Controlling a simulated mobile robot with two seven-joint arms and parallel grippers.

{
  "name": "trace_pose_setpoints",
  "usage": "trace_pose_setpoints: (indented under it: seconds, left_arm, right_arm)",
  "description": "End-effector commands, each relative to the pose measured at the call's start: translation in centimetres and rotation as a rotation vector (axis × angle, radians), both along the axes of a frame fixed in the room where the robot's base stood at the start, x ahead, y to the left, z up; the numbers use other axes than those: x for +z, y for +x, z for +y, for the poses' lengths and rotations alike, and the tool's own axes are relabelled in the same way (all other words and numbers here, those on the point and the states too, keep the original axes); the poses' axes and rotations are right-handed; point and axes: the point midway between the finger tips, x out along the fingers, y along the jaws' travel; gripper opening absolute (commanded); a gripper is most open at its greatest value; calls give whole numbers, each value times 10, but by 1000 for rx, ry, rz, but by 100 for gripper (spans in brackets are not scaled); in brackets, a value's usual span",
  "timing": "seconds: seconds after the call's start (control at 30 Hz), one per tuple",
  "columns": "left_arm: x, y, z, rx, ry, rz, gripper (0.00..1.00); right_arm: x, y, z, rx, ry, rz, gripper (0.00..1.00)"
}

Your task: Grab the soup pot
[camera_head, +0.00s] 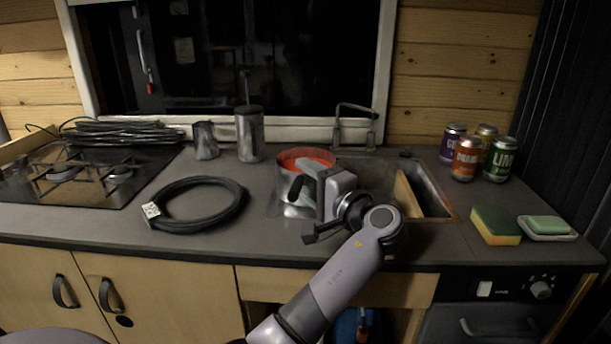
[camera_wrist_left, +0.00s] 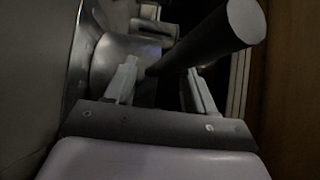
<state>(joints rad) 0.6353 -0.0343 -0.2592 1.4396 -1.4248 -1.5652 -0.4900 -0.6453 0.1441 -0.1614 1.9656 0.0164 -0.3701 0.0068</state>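The soup pot (camera_head: 301,205) is a shiny metal pot with an orange-red inside, standing at the left part of the sink area in the head view. Its metal side (camera_wrist_left: 112,58) shows in the wrist view. A thick black handle (camera_wrist_left: 205,45) sticks out from it, between and beyond the fingertips. My left gripper (camera_head: 308,192) is at the pot's near right side and hides part of it. In the wrist view my left gripper (camera_wrist_left: 165,78) has its fingers apart around the handle, with a gap visible on the right. My right gripper is not in view.
A faucet (camera_head: 353,118) stands behind the sink (camera_head: 435,190). A black coiled hose (camera_head: 232,207) lies left of the pot. A metal canister (camera_head: 250,137) and a small metal cup (camera_head: 205,141) stand behind. Cans (camera_head: 467,158), a sponge (camera_head: 495,226) and a soap dish (camera_head: 547,236) are at right.

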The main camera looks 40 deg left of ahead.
Motion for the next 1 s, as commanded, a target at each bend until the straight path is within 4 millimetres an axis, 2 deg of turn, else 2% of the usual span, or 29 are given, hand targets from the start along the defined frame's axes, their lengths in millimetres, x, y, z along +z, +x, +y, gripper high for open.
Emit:
trace_pose_setpoints:
  seconds: [0.03, 0.13, 0.17, 1.0]
  left_arm:
    - [0, 0, 0, 0, 0, 0, 37]
    - [0, 0, 0, 0, 0, 0, 4]
    - [0, 0, 0, 0, 0, 0, 0]
    - [3, 0, -1, -1, 5, -8, 0]
  right_arm:
    - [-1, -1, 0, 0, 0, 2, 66]
    - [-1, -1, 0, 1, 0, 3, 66]
    - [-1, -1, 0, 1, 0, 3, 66]
    - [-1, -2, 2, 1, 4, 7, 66]
